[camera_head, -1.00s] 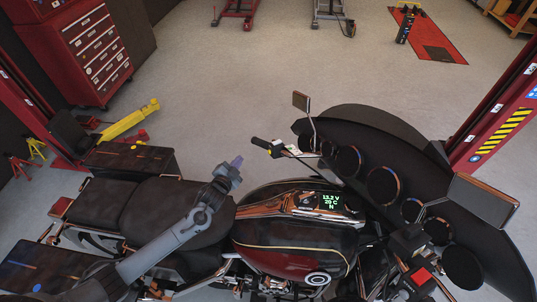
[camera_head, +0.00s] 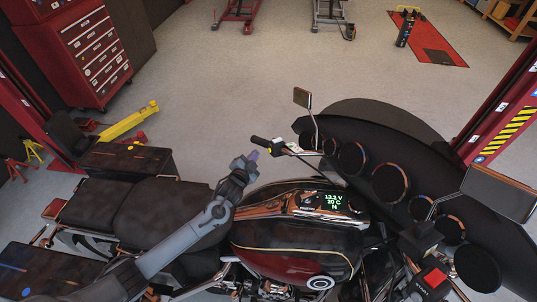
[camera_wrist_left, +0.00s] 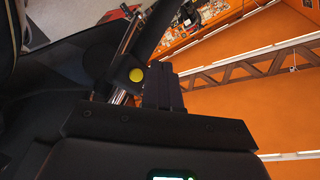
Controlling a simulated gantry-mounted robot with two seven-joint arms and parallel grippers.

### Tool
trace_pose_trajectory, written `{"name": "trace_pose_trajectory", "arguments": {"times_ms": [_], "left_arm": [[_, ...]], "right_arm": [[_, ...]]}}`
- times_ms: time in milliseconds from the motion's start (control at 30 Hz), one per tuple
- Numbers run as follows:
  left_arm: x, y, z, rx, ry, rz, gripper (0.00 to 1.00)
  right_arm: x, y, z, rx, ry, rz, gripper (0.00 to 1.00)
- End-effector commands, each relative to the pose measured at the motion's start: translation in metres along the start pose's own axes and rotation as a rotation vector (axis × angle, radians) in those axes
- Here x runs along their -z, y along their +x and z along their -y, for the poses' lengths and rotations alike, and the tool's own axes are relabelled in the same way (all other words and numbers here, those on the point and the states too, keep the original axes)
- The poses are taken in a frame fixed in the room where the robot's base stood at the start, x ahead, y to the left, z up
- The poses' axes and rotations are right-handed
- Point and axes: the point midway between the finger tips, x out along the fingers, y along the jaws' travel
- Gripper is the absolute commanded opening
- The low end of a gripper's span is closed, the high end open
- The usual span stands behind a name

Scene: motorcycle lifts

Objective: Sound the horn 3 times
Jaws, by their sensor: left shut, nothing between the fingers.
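The motorcycle's left handlebar (camera_head: 275,147) sticks up beyond the tank, with a small yellow spot (camera_head: 255,139) near its end. In the left wrist view a round yellow button (camera_wrist_left: 136,74) sits beside my fingers. I cannot tell whether they touch it. My left gripper (camera_head: 250,160) is shut and empty, its tip just short of the handlebar in the head view. It also shows dark in the left wrist view (camera_wrist_left: 160,85). My right gripper is not in view.
The fairing with round gauges (camera_head: 390,183) and a mirror (camera_head: 302,97) stand right of the handlebar. A lit display (camera_head: 332,201) is on the tank, and a red switch (camera_head: 434,277) is at lower right. A red tool cabinet (camera_head: 85,50) stands at upper left.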

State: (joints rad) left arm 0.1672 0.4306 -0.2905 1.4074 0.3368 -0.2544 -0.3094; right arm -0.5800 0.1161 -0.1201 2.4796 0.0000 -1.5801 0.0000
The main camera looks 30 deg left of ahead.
Motion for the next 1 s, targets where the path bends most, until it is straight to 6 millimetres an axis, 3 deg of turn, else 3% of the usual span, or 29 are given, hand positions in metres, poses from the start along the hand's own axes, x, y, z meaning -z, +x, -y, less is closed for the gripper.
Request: {"name": "trace_pose_trajectory", "arguments": {"times_ms": [300, 1000], "left_arm": [[0.01, 0.013, -0.01, -0.001, 0.0, -0.001, 0.0], [0.011, 0.014, -0.011, -0.001, 0.0, 0.0, 0.0]], "right_arm": [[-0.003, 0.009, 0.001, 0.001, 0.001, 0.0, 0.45], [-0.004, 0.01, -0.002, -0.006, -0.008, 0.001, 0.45]]}}
